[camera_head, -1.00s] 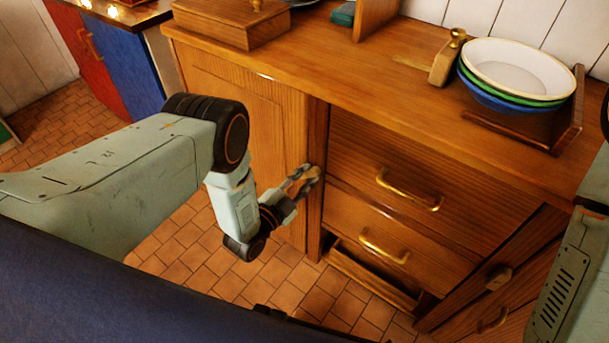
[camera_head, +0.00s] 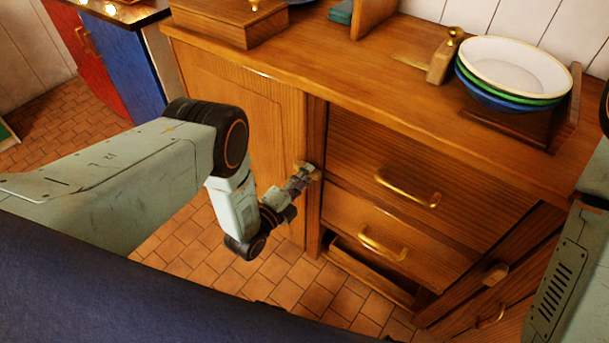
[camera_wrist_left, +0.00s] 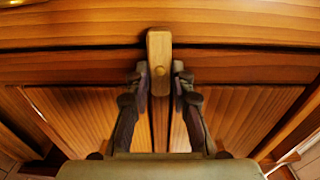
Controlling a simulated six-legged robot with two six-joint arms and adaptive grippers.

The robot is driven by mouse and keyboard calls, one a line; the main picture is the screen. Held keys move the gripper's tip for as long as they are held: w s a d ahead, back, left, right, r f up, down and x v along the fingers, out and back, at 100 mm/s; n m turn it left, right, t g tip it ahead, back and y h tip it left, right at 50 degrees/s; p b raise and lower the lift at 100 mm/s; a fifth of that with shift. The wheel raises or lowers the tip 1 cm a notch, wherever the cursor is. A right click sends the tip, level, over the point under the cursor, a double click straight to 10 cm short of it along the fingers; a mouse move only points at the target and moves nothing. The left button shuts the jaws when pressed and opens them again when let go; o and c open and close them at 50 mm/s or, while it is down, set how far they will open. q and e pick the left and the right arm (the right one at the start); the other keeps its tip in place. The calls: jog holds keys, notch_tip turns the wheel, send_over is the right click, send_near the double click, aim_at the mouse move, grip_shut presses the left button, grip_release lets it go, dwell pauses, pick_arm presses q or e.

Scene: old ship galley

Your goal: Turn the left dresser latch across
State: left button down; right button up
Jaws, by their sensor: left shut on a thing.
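The left dresser latch (camera_head: 307,168) is a small pale wooden block at the right edge of the dresser's left door (camera_head: 240,120). My left gripper (camera_head: 302,178) is shut on the latch. In the wrist view its two fingers (camera_wrist_left: 159,85) flank the latch's lower end. The fingers partly hide the latch in the head view.
Brass-handled drawers (camera_head: 410,188) lie right of the latch, with another wooden latch (camera_head: 495,272) at lower right. Stacked bowls (camera_head: 510,72) and a wooden box (camera_head: 225,22) stand on the dresser top. Tiled floor (camera_head: 200,285) lies below.

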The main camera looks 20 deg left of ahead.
pick_arm(q)
jog(key=shift+f, duration=0.1)
dwell(0.3)
jog(key=c, duration=1.2)
grip_release()
jog(key=shift+o, duration=0.2)
jog(key=v, duration=1.2)
